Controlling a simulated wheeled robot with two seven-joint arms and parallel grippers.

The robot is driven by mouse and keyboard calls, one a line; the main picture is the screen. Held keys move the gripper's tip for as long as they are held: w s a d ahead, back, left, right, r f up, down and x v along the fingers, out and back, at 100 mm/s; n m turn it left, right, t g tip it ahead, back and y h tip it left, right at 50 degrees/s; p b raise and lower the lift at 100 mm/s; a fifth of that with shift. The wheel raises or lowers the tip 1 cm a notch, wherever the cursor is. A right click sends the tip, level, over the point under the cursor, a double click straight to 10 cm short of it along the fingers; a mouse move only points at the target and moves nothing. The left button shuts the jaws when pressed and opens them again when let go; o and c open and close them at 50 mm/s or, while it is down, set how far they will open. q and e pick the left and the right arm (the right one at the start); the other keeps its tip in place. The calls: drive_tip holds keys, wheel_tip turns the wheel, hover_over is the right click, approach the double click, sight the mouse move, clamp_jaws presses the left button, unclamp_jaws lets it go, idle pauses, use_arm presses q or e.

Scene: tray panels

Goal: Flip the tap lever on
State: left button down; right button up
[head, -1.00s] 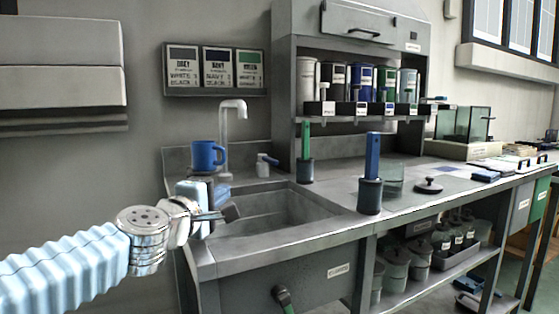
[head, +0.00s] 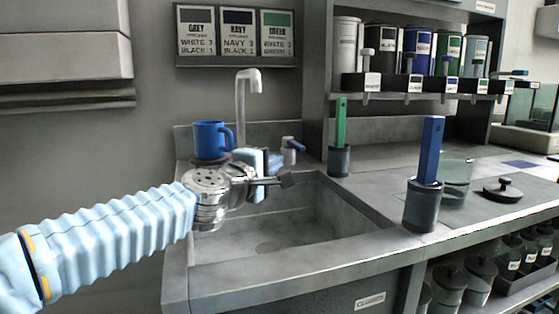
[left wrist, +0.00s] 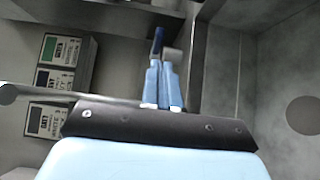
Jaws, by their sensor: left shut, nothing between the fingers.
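The pale tap spout (head: 241,105) rises at the back of the sink, left of the lever. My left gripper (head: 277,162) is shut and empty over the back of the sink, close to the lever; its light blue fingers show together in the left wrist view (left wrist: 161,72). I cannot tell whether they touch the lever. My right gripper is out of view.
A blue mug (head: 208,139) stands behind my left wrist, left of the spout. A green-handled tool in a dark cup (head: 340,160) stands right of the lever. A blue-handled one in a cup (head: 422,205) is on the counter nearer. Label cards (head: 236,35) hang above.

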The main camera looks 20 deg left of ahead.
sight(297, 150)
use_arm(q)
drive_tip(key=w, duration=0.2)
drive_tip(key=w+d, duration=0.1)
drive_tip(key=w, duration=0.5)
drive_tip(key=shift+w+d, duration=0.15)
drive_tip(key=shift+d, duration=0.15)
